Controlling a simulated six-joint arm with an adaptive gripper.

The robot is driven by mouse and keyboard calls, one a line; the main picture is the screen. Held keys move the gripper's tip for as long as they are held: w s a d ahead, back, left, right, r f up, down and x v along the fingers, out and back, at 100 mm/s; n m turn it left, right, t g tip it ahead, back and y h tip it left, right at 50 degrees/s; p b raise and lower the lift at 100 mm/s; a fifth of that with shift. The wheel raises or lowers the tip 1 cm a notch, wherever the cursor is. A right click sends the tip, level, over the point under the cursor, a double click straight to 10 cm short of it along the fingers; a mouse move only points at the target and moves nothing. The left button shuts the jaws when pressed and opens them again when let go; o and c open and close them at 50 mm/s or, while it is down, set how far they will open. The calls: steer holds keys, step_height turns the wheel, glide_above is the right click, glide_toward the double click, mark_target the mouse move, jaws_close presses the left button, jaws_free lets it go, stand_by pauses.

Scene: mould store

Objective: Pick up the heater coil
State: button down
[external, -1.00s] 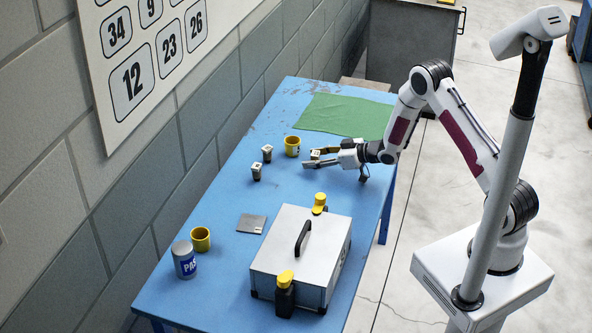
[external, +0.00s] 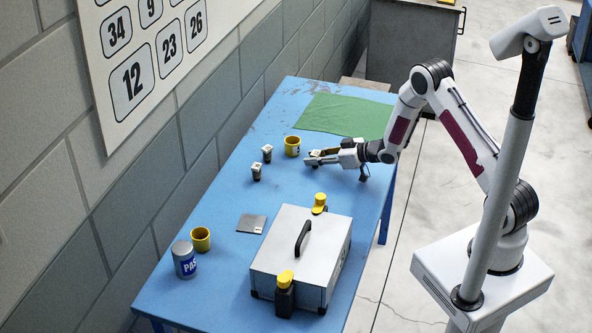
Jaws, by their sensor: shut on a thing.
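My gripper (external: 314,160) is low over the blue table, just right of and in front of a yellow mug. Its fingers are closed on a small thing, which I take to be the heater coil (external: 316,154). Only a little of it shows between the fingers, and its shape is mostly hidden. I cannot tell whether it still touches the table. Two small dark pieces with pale tops stand to the left, one farther back (external: 267,152) and one nearer (external: 256,171), both clear of the gripper.
The yellow mug (external: 293,146) is close to my fingertips. A green cloth (external: 345,114) lies behind. The table's middle left is clear.

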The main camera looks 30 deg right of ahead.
mark_target(316, 152)
steer(key=shift+r, duration=4.9)
steer(key=shift+w+d+f, duration=0.1)
steer(key=shift+w+d, duration=0.05)
steer(key=shift+d, duration=0.1)
steer(key=shift+d+f+m+t, duration=0.3)
steer(key=shift+d, duration=0.25)
steer(key=s+d+r+m+t+h, duration=0.1)
steer(key=s+d+r+m+h, duration=0.1)
steer(key=d, duration=0.4)
steer(key=s+d+r+m+t+h, duration=0.1)
steer(key=s+d+r+m+h, duration=0.1)
steer(key=d+r, duration=0.3)
steer(key=s+d+r+m+h, duration=0.2)
steer(key=d+r+m+h, duration=0.1)
steer(key=d, duration=0.5)
steer(key=shift+s+d+r+t+h, duration=0.2)
steer(key=shift+s+t+h, duration=0.15)
steer(key=shift+h, duration=0.45)
steer(key=shift+w+a, duration=0.1)
steer(key=shift+w, duration=0.05)
